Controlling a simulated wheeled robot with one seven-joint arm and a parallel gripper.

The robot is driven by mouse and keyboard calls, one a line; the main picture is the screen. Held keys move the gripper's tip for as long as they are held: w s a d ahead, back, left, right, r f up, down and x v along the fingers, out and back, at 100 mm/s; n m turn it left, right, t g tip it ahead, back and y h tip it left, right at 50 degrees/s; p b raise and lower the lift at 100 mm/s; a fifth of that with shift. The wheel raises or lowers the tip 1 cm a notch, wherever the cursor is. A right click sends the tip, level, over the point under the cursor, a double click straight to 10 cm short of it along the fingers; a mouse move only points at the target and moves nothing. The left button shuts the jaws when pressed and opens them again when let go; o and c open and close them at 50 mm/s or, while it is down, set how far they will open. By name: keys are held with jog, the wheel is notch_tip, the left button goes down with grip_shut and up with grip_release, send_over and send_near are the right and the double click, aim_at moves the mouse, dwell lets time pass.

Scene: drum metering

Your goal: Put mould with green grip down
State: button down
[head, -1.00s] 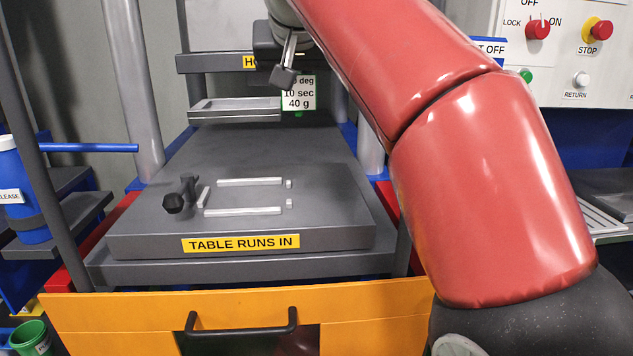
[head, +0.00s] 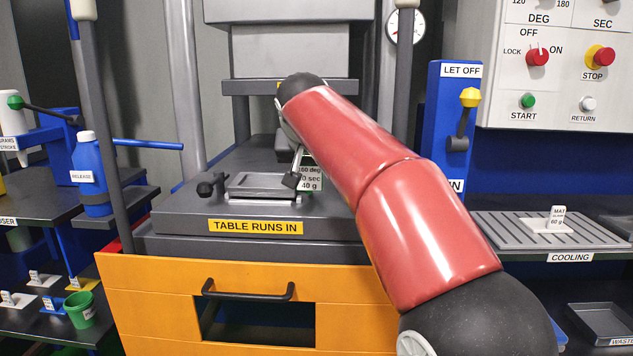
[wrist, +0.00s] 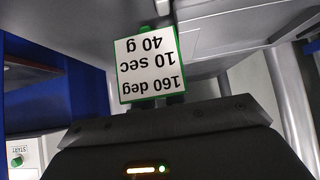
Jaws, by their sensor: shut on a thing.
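The mould (head: 262,184) is a shallow grey metal tray on or just above the press table (head: 180,222), over its pale guide rails; I cannot tell whether it touches. Its card (head: 311,178) reads 160 deg, 10 sec, 40 g, and my arm partly covers it. In the wrist view the card (wrist: 152,66) has a green edge, with a bit of green grip (wrist: 149,30) beyond it and the mould's grey metal above. My gripper (head: 291,181) is at the mould's right end, shut on the green grip. The fingertips are mostly hidden behind the card in the wrist view.
A dark knobbed stop (head: 208,187) stands left of the mould. Press columns rise on both sides, with a plate (head: 290,87) above. The LET OFF lever (head: 466,112) and a cooling rack (head: 500,229) are at right. A blue bottle (head: 90,170) stands left.

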jog(key=c, duration=1.5)
grip_release()
jog(key=shift+f, duration=0.45)
jog(key=shift+o, duration=0.2)
jog(key=shift+r, duration=0.1)
jog(key=p+v, duration=0.1)
jog(key=v, duration=1.1)
jog(key=shift+a, duration=0.1)
